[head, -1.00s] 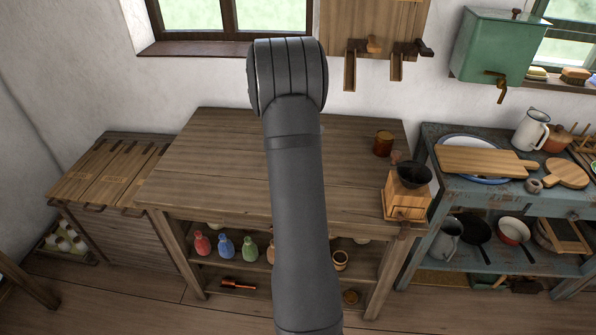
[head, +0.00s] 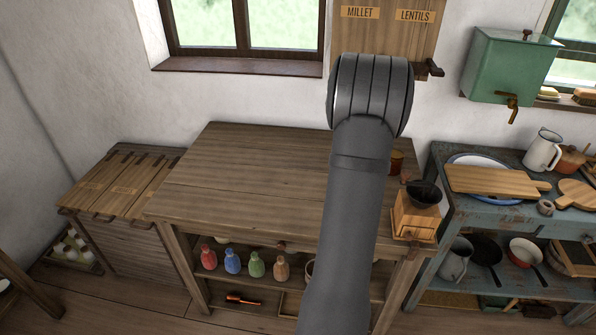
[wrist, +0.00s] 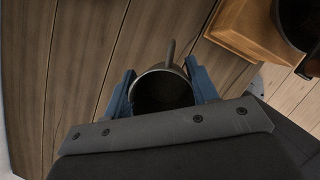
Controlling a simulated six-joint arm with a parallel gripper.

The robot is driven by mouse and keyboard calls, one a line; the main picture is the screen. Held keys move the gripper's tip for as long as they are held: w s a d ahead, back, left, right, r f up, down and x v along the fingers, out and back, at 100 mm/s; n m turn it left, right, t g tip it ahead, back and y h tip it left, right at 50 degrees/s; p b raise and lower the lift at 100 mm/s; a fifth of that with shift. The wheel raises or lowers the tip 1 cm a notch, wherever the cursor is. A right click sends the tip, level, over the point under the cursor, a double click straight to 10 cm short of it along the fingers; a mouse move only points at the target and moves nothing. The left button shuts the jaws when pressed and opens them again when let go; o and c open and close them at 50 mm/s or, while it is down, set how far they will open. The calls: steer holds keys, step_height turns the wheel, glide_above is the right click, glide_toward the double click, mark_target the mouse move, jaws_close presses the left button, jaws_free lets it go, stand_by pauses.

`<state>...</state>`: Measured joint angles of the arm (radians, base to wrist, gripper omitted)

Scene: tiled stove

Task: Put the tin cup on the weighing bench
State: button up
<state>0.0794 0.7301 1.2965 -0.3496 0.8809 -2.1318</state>
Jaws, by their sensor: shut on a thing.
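The tin cup (wrist: 158,74) is between the two blue fingers of my gripper (wrist: 162,90) in the wrist view. The fingers are shut on its sides, and its dark open mouth faces the camera. A wooden bench with a bare plank top (head: 255,175), seemingly the weighing bench, stands in the middle of the head view. Its planks (wrist: 60,70) lie beneath the cup in the wrist view, with the cup near the grinder. I cannot tell whether the cup touches them. In the head view my arm hides the gripper and cup.
A wooden grinder (head: 413,220) with a dark bowl stands at the bench's right end, a brown canister (head: 397,162) behind it. Coloured bottles (head: 232,260) stand on the shelf below. A blue table (head: 480,208) is to the right. The bench top's left is clear.

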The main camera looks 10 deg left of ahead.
steer(key=w+d+n, duration=0.1)
steer(key=w+d, duration=0.2)
steer(key=d, duration=0.1)
steer(key=shift+t, duration=0.3)
steer(key=w+a+f, duration=0.2)
steer(key=a, duration=0.1)
steer(key=w+a+f, duration=0.2)
steer(key=a, duration=0.1)
steer(key=w+a+f, duration=0.2)
steer(key=a, duration=0.1)
steer(key=shift+w+f, duration=0.15)
steer(key=shift+f, duration=2.25)
steer(key=shift+f, duration=0.15)
steer(key=o, duration=1)
steer(key=shift+o, duration=0.2)
steer(key=v, duration=1.2)
